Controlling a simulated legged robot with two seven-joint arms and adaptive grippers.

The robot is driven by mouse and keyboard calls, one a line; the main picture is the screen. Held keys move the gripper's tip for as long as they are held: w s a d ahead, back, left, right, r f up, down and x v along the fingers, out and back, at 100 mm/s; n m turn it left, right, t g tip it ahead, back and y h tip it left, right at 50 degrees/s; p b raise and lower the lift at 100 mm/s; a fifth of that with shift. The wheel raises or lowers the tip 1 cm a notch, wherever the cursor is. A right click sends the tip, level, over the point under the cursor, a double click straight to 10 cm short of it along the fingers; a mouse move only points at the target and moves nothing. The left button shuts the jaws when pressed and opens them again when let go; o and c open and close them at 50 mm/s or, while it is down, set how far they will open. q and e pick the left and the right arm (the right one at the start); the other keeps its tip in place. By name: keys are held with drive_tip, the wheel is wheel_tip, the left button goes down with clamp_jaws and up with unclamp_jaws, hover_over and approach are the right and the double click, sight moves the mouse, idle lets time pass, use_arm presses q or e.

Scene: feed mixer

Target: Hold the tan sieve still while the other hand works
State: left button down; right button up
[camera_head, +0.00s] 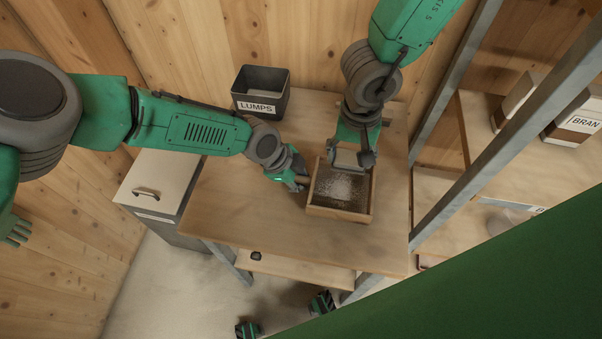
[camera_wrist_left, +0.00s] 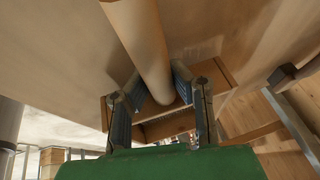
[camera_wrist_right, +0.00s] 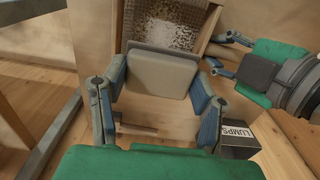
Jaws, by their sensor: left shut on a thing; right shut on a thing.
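The tan sieve (camera_head: 312,208) is a square wooden frame with a mesh bottom, lying on the table. White powder lies on its mesh, which also shows in the right wrist view (camera_wrist_right: 165,22). My left gripper (camera_head: 302,181) is at the sieve's left side. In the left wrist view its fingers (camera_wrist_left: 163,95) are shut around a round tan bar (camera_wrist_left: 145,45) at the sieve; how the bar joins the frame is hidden. My right gripper (camera_head: 353,157) is over the sieve's back edge, shut on a flat grey-beige block (camera_wrist_right: 160,75).
A dark bin labelled LUMPS (camera_head: 262,103) stands at the table's back left. The table (camera_head: 240,205) is clear left of and before the sieve. A grey metal post (camera_head: 450,140) rises at the right, with shelves and a BRAN box (camera_head: 575,122) beyond.

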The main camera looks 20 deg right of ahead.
use_arm(q)
drive_tip(key=shift+f, duration=0.5)
drive_tip(key=shift+f, duration=0.25)
idle(0.5)
drive_tip(key=c, duration=1)
unclamp_jaws()
drive_tip(key=shift+r, duration=0.1)
drive_tip(key=shift+r, duration=0.4)
drive_tip(key=shift+r, duration=0.1)
drive_tip(key=shift+f, duration=0.35)
drive_tip(key=shift+f, duration=0.25)
